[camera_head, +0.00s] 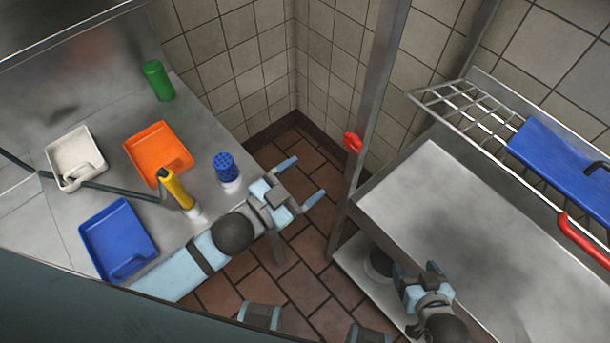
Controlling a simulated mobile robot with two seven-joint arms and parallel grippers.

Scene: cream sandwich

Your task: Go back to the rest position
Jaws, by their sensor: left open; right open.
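My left gripper (299,181) is open and empty. It hangs past the right edge of the left steel counter, over the tiled floor, close to a blue shaker (225,168). My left arm passes low across the front of that counter. My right gripper (417,270) is open and empty, at the left front edge of the right steel table (400,190). Neither gripper touches any object that I can see.
The left counter (50,225) holds a white tray (54,154), an orange tray (176,136), a blue tray (143,239), a green bottle (157,82) and a yellow-handled tool (175,188). A steel post (371,110) stands between the counters. A wire rack (470,112) carries a blue board (560,160).

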